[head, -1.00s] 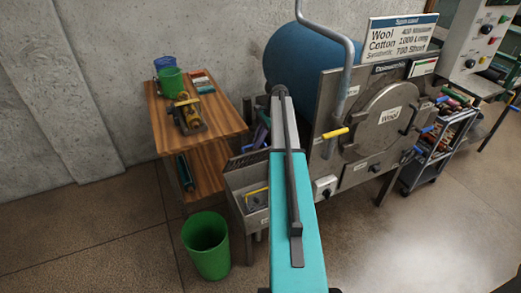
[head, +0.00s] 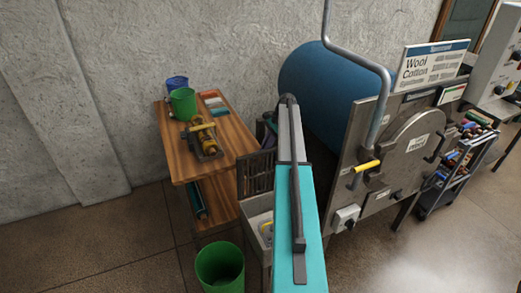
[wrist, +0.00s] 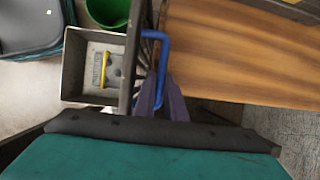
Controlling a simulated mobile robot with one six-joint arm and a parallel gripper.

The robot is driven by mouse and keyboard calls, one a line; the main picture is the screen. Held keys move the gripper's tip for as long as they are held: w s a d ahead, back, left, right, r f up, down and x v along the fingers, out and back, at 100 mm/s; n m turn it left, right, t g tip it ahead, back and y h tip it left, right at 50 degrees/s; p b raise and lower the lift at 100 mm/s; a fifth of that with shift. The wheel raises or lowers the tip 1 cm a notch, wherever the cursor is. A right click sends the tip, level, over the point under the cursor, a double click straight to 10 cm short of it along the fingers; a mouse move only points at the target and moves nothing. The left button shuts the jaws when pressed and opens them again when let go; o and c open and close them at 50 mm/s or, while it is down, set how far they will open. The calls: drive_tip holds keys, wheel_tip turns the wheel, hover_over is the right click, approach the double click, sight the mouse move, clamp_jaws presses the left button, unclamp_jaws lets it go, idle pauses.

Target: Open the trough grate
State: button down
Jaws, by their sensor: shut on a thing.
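The grey metal trough (wrist: 78,80) is open in the wrist view, with a yellow-handled thing (wrist: 104,70) inside. The dark slatted grate (head: 256,173) stands about upright along one side of the trough in the head view. In the wrist view the grate (wrist: 129,62) shows nearly edge-on, with a blue bar handle (wrist: 164,55) on its outer side. My gripper (wrist: 163,98) is shut on this blue handle. In the head view my teal arm hides the gripper and part of the trough (head: 252,213).
A wooden table (head: 232,132) with buckets and a brass-coloured device stands left of the trough. A green bin (head: 220,268) stands on the floor in front. The drum machine (head: 345,200) with its crank pipe (head: 375,125) is close to the right of my arm.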

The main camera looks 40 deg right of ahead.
drive_tip(key=shift+d+f, duration=0.25)
drive_tip(key=shift+f, duration=0.1)
drive_tip(key=shift+d, duration=0.1)
drive_tip(key=c, duration=1.8)
unclamp_jaws()
drive_tip(key=shift+w, duration=0.2)
drive_tip(key=shift+r, duration=0.15)
drive_tip(key=shift+v, duration=0.8)
drive_tip(key=b+v, duration=0.3)
drive_tip(key=v, duration=0.9)
